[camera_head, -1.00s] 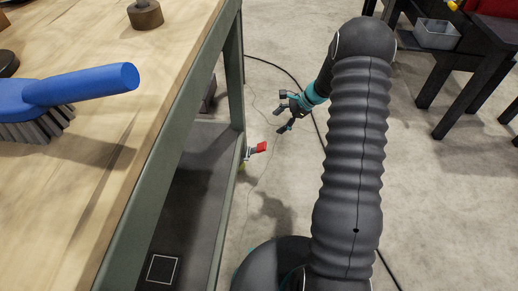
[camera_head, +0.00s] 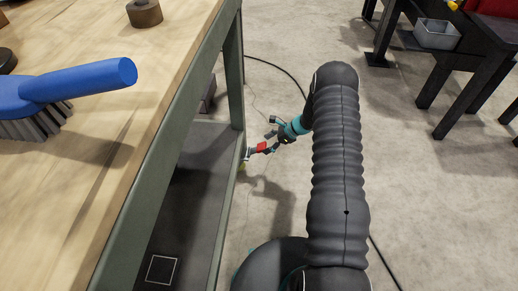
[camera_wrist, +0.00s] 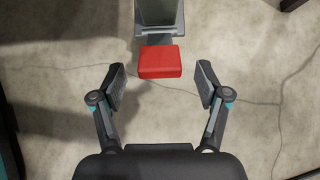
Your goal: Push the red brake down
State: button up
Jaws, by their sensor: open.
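The red brake (camera_head: 262,146) is a small red pedal on a grey metal arm at the low right side of the workbench frame. In the wrist view the red brake (camera_wrist: 160,62) lies ahead, centred between the fingers and slightly beyond their tips. My gripper (camera_head: 274,136) is beside the brake, close to its right end. In the wrist view my gripper (camera_wrist: 160,85) is open with nothing between its fingers. I cannot tell from the head view whether a finger touches the brake.
The workbench (camera_head: 165,85) with a green-grey frame stands at left, its lower shelf (camera_head: 190,190) beside the brake. A blue-handled brush (camera_head: 85,80) lies on top. A black cable (camera_head: 285,70) runs over the floor. A dark table (camera_head: 465,75) stands at upper right.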

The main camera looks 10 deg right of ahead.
aim_at(259, 149)
jog(key=shift+x, duration=2.7)
jog(key=shift+c, duration=0.3)
grip_shut()
